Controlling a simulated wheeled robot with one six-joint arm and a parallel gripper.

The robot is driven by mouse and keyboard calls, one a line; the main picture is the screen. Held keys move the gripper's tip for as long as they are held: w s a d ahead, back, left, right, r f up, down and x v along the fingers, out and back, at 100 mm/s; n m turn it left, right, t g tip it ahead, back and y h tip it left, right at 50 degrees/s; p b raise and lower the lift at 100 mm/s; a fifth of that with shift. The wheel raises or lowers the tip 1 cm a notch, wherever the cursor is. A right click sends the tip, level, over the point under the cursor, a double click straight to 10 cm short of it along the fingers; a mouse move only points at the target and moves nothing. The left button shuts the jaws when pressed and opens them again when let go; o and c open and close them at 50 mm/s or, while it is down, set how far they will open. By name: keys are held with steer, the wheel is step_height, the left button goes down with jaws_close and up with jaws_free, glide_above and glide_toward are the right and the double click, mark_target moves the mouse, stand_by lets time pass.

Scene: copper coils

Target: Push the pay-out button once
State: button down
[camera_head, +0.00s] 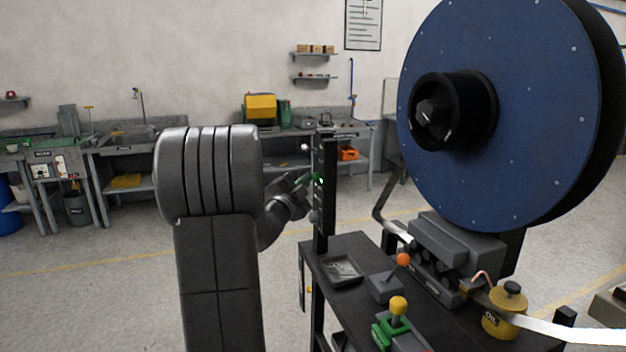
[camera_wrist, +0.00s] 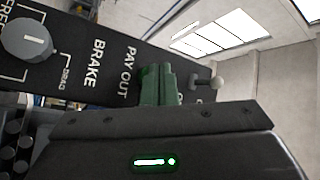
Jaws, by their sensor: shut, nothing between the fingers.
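The black control panel (camera_wrist: 75,60) fills the upper left of the wrist view, with BRAKE and PAY OUT lettering. In the head view the panel (camera_head: 327,200) stands upright and is seen nearly edge-on. My gripper (camera_wrist: 157,84) has its green fingers shut and empty, right by the PAY OUT label. In the head view my gripper (camera_head: 313,180) reaches the panel's left face from the left. The pay-out button itself is not visible; the fingers cover the spot beside its label. I cannot tell whether the fingertips touch it.
A grey knob (camera_wrist: 27,40) and a light-tipped lever (camera_wrist: 217,82) sit on the panel either side of the fingers. A large blue reel (camera_head: 540,110) stands right of the panel. A black bench (camera_head: 350,250) below holds a small tray (camera_head: 342,270) and an oil can (camera_head: 503,315).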

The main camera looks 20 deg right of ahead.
steer(key=shift+d, duration=0.25)
steer(key=shift+a, duration=0.2)
stand_by(0.3)
steer(key=shift+a, duration=0.75)
steer(key=a, duration=0.5)
steer(key=shift+s+b, duration=0.1)
steer(key=shift+b, duration=0.2)
steer(key=shift+d, duration=0.1)
